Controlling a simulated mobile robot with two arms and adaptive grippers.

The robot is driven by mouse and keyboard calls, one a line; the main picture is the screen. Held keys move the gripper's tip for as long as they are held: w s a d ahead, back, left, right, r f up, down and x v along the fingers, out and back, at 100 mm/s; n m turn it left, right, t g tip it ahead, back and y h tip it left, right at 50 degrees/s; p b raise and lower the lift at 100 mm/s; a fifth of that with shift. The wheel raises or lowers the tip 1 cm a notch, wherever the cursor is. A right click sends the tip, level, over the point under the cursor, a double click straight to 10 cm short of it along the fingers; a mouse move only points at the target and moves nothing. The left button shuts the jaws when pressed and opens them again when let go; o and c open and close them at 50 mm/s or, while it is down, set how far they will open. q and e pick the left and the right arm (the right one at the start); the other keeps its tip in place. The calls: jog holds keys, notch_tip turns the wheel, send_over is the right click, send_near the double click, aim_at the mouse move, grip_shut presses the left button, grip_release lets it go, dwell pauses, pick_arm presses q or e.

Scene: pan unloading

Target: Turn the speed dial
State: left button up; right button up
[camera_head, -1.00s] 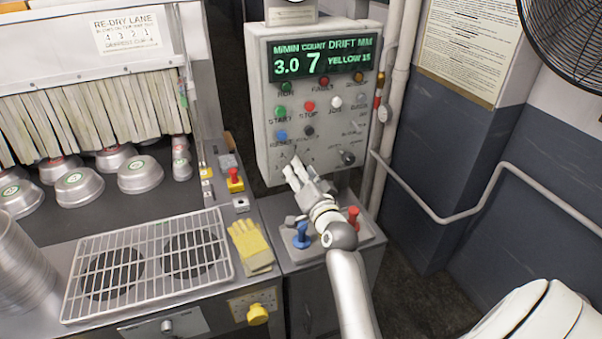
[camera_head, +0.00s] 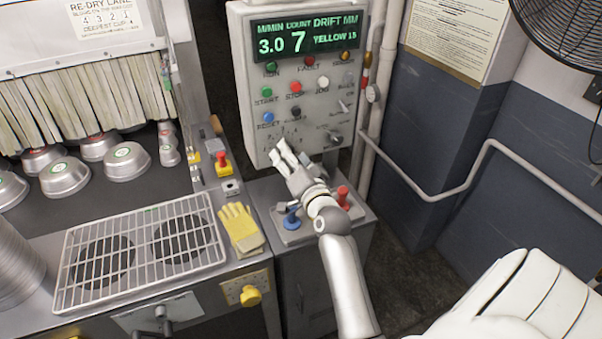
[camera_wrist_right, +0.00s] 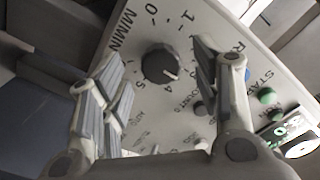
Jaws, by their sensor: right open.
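The control panel (camera_head: 300,90) stands upright, and its display (camera_head: 305,38) reads 3.0 M/MIN, count 7, drift yellow 15. The speed dial (camera_wrist_right: 160,63) is a round black knob with a white pointer mark, ringed by numbers and an M/MIN label. My right gripper (camera_head: 280,150) is at the lower left of the panel and hides the dial in the head view. In the right wrist view my open right gripper (camera_wrist_right: 158,52) has one finger on each side of the dial, with visible gaps. My left gripper is not in view.
Below the panel are a blue lever (camera_head: 291,218) and a red lever (camera_head: 343,197), close to my right arm. To the left are a yellow glove (camera_head: 240,228), a wire rack (camera_head: 140,250) and a red emergency button (camera_head: 222,160). A pipe runs right of the panel.

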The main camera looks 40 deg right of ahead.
jog(key=v, duration=1)
jog(key=shift+s, duration=0.35)
